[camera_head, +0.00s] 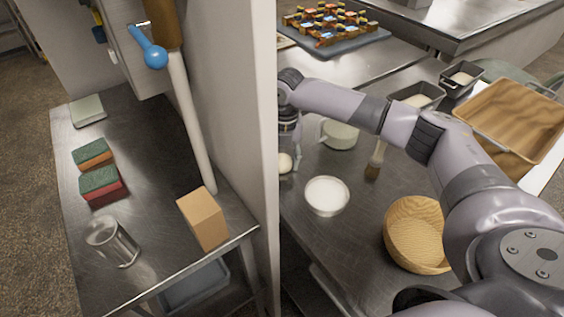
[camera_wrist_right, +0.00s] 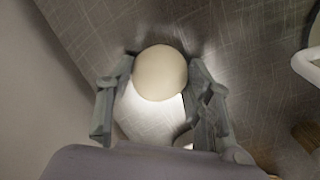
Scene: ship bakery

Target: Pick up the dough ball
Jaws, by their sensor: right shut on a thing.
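The dough ball (camera_wrist_right: 160,72) is round, smooth and pale cream. In the right wrist view it sits between the two fingers of my right gripper (camera_wrist_right: 162,92), which are closed against its sides. In the head view the dough ball (camera_head: 285,163) shows small beside the wall edge, low over the metal table. My right gripper (camera_head: 290,150) comes down on it there, partly cut off by the wall edge. I cannot tell whether the ball touches the table. My left gripper is not in view.
Loaf tins (camera_head: 418,97) and a wooden tray (camera_head: 512,122) lie beyond. A wall (camera_head: 240,90) borders on the left.

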